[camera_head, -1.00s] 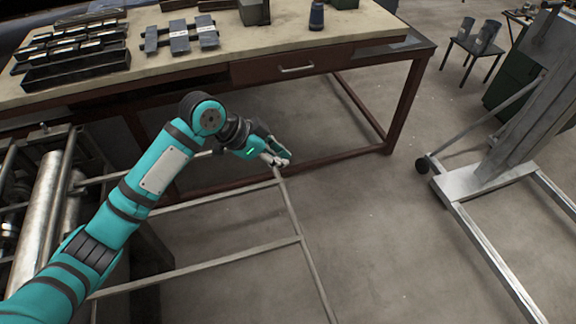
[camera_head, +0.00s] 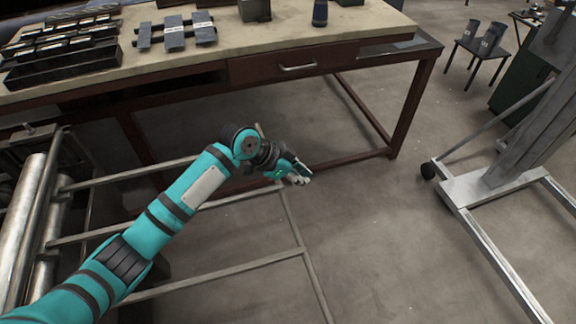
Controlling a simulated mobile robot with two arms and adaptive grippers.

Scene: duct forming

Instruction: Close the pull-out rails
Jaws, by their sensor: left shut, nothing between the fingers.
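The pull-out rails (camera_head: 225,264) are thin grey metal bars that stick out to the right from a roller machine (camera_head: 30,225) at the left. A crossbar (camera_head: 302,240) joins their outer ends, so they stand pulled out. My left gripper (camera_head: 300,179) is shut and empty at the far end of this crossbar, just to its right. I cannot tell whether it touches the bar. My left arm covers parts of the rails. My right gripper is not in view.
A workbench (camera_head: 350,37) with dark red legs and a drawer stands behind the rails, bearing trays and metal parts. A grey wheeled lift frame (camera_head: 475,190) stands at the right. Floor between the crossbar and the lift frame is clear.

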